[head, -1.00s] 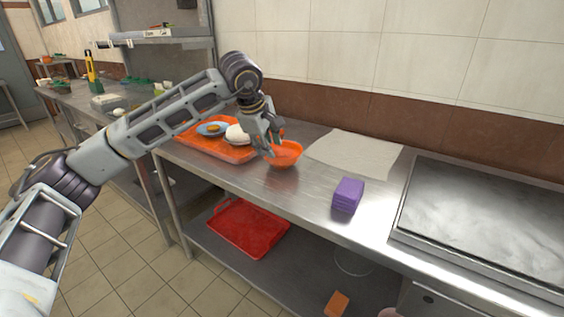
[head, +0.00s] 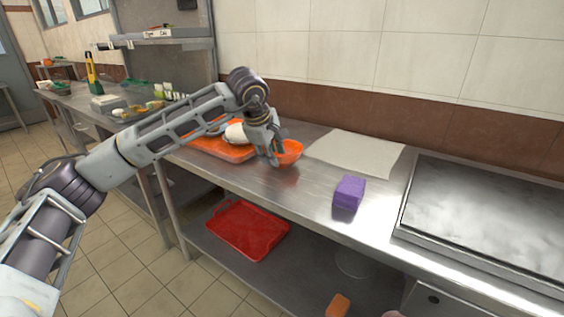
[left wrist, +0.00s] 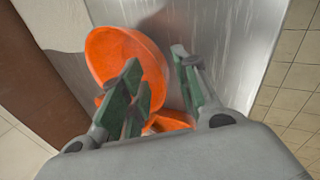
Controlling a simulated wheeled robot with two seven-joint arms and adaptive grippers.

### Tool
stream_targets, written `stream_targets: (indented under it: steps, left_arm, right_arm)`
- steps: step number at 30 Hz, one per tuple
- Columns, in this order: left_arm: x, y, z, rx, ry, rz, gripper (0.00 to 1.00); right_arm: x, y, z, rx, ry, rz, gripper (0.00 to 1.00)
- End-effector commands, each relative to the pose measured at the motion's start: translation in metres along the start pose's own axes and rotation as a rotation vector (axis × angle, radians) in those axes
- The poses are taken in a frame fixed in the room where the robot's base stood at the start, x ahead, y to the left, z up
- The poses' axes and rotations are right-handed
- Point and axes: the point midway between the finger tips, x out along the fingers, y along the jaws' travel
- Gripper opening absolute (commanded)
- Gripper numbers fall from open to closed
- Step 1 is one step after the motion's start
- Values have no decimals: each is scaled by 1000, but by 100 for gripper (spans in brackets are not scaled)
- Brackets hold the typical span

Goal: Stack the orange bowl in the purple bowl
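The orange bowl (head: 291,152) stands on the steel counter, right of the orange tray. My left gripper (head: 276,158) is at the bowl's near left side, pointing down, and hides part of it. In the left wrist view the bowl (left wrist: 118,48) lies at upper left. A purple block-like object (head: 349,192) sits on the counter to the right; no purple bowl shape is clear. My right gripper is not in view.
The orange tray (head: 235,154) holds a white rounded item (head: 236,134), partly behind my arm. A red tray (head: 247,230) is on the lower shelf.

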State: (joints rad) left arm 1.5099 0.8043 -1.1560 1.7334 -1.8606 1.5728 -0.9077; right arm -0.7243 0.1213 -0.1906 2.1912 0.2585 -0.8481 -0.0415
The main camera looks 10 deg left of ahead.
Motion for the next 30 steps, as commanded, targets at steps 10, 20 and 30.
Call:
stream_targets:
  steps: [10,20,30]
  left_arm:
    - [5,0,0,0,0,1,31]
    - [5,0,0,0,1,1,21]
    - [5,0,0,0,1,1,0]
  right_arm:
    - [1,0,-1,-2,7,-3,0]
    - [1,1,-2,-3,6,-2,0]
    - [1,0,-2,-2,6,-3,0]
